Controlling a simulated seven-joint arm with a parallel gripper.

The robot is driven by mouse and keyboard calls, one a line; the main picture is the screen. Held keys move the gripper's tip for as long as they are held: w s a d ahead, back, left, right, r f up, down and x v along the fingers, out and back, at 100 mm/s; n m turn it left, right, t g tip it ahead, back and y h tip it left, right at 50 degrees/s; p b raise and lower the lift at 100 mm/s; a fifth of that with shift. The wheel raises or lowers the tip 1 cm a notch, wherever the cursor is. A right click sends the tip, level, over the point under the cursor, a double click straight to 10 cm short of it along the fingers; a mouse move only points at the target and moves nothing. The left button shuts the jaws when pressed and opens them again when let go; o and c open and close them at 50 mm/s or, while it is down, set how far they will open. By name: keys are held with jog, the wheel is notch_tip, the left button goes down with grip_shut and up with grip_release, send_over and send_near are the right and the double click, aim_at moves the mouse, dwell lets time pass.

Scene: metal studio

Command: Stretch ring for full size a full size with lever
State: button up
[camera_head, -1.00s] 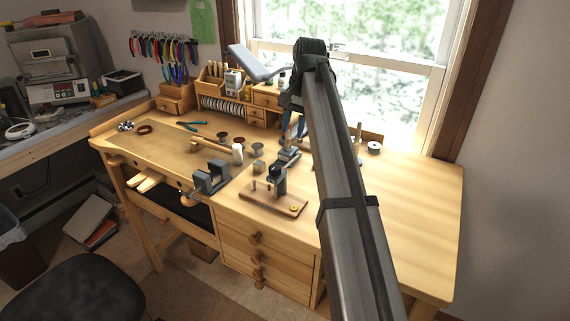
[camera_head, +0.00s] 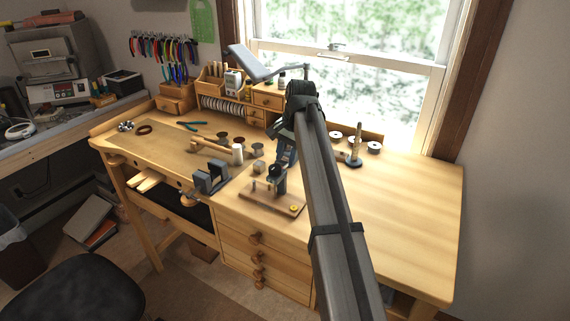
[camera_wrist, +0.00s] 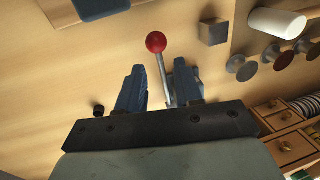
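A lever with a red ball knob (camera_wrist: 156,42) and a bare metal rod shows in the wrist view. My gripper (camera_wrist: 161,75) is open, its two blue-grey fingers on either side of the rod, with a gap visible at both sides. The lever's lower end is hidden by my gripper. In the head view my gripper (camera_head: 287,152) is low over the bench, just behind a dark device (camera_head: 277,180) on a wooden base (camera_head: 262,201). A small gold round piece (camera_head: 294,209) lies on that base; I cannot tell whether it is the ring.
A grey cube (camera_wrist: 212,32), a white cylinder (camera_wrist: 276,22) and several round discs lie close by. A grey vise-like block (camera_head: 210,178) stands to the left. A small drawer unit (camera_head: 268,97) stands at the back.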

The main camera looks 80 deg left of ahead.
aim_at(284, 167)
jog(key=shift+s+a+f, duration=0.1)
jog(key=shift+s+f, duration=0.05)
jog(key=shift+f, duration=0.7)
jog(key=shift+s+a+f, duration=0.1)
jog(key=shift+f, duration=0.7)
grip_shut()
jog(key=shift+s+d, duration=0.1)
jog(key=shift+s, duration=0.05)
